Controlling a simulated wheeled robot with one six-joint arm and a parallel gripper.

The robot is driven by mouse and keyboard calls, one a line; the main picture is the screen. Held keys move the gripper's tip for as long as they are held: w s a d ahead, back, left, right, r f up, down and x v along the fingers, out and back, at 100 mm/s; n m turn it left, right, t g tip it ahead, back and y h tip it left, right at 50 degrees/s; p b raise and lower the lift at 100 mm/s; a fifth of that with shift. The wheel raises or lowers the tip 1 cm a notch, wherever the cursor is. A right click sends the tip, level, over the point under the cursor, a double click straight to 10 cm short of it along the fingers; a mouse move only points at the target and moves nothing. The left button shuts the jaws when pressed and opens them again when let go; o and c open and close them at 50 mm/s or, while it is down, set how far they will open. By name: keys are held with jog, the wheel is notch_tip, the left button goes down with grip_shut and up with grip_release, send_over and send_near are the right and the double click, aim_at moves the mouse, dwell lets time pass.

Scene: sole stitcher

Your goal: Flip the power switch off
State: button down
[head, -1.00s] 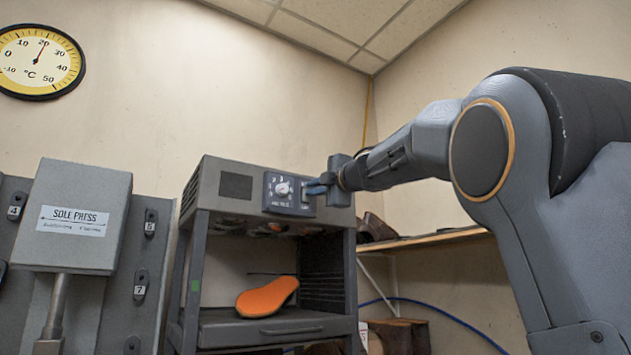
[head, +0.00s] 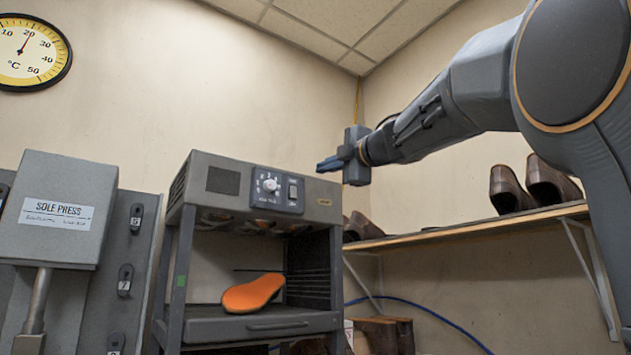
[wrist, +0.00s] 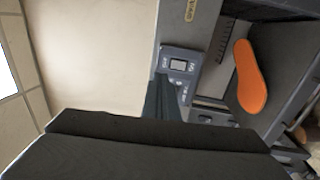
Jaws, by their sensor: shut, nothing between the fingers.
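The power switch (head: 293,190) is a small dark rocker on the control panel (head: 262,202) of the grey machine, right of a round white dial (head: 270,185). In the wrist view the switch (wrist: 179,65) shows on the panel just beyond my fingers. My gripper (head: 328,164) is shut and empty. In the head view its blue-grey fingertips point left, above and to the right of the switch and apart from it. In the wrist view my gripper (wrist: 162,97) hides part of the panel. I cannot tell the rocker's position for sure.
An orange sole (head: 252,293) lies on the machine's lower shelf. A sole press (head: 55,210) stands at the left. A wooden shelf (head: 470,228) with brown shoes (head: 508,188) is on the right wall.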

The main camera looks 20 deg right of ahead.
jog(key=shift+r+v, duration=0.25)
jog(key=shift+v, duration=0.85)
jog(key=w+d+f+m+h, duration=0.1)
jog(key=w+f+m+h, duration=0.15)
jog(key=f, duration=0.45)
jog(key=w+d+f+m+h+b, duration=0.1)
jog(key=w+f+m, duration=0.25)
jog(key=f, duration=0.45)
jog(key=w+d+f+m+h, duration=0.1)
jog(key=w+f+m+h, duration=0.1)
jog(key=f+m, duration=0.35)
notch_tip(320, 180, down, 24)
jog(key=s+d+m+g+h, duration=0.1)
jog(key=m+g+h, duration=0.1)
jog(key=m+g, duration=0.25)
jog(key=s+a+f+m+g+b, duration=0.1)
jog(key=s+a+f+g, duration=0.15)
jog(key=s+f, duration=0.55)
jog(key=s+a+f+m+g, duration=0.1)
jog(key=s+f+m+g, duration=0.2)
jog(key=f, duration=0.8)
jog(key=s+a+f+g+b, duration=0.1)
jog(key=s+f+g, duration=0.2)
jog(key=s+f, duration=0.55)
jog(key=s+a+f+m+g+y, duration=0.1)
jog(key=s+a+f+g, duration=0.3)
jog(key=s+f, duration=0.5)
jog(key=shift+s+f+m, duration=0.2)
jog(key=shift+s+m, duration=0.2)
jog(key=shift+s, duration=0.8)
